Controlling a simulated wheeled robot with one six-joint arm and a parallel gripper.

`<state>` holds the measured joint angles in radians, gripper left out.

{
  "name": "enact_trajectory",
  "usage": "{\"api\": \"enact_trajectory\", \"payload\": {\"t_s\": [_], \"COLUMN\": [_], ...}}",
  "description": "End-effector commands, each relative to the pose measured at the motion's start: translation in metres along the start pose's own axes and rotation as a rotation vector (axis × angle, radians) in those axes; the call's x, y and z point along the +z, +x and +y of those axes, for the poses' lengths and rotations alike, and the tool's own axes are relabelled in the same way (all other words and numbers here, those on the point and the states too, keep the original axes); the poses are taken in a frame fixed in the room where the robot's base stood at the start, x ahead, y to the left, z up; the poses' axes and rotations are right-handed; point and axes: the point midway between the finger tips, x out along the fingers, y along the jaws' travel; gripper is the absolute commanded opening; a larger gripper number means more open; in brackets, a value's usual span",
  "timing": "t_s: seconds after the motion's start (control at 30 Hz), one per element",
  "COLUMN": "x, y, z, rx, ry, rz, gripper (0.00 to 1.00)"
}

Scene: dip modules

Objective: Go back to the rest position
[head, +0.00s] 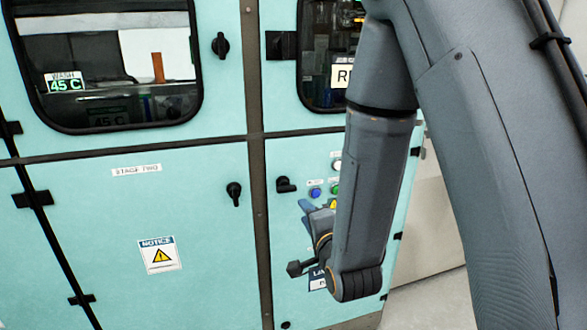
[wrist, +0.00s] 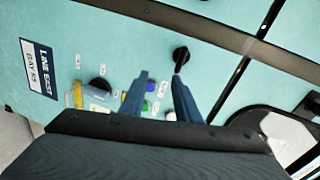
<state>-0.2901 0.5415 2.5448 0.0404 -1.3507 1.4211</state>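My gripper (wrist: 160,78) shows in the wrist view as two dark blue fingers with a gap between them. It is open, and nothing is seen between the fingertips. In the head view my gripper (head: 305,208) is partly hidden behind my forearm, in front of the lower right panel (head: 285,275) of a teal cabinet. My arm is bent, coming down from the upper right. Whether the fingers touch the panel cannot be told.
The panel carries a blue button (head: 315,192), a green button (head: 334,189), a white button (head: 337,165) and a black latch (head: 286,185). A windowed door (head: 215,95) is at upper left. Pale floor (head: 440,305) shows at lower right. A label (wrist: 38,68) is left in the wrist view.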

Motion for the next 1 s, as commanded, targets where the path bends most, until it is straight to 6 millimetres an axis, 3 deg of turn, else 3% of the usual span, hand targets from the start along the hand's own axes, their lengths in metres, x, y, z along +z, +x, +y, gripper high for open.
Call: {"api": "enact_trajectory", "payload": {"t_s": [0.17, 0.37, 0.67, 0.8, 1.0], "x": [-0.025, -0.047, -0.069, -0.073, -0.074], "y": [-0.009, -0.045, -0.142, -0.196, -0.248], "z": [0.029, 0.063, 0.09, 0.091, 0.085], "rx": [0.256, 0.543, 0.902, 1.014, 1.083], "ry": [-0.242, -0.496, -0.797, -0.89, -0.947], "rz": [-0.024, -0.145, -0.5, -0.71, -0.929], "gripper": [0.3, 0.3, 0.3, 0.3, 0.3]}}
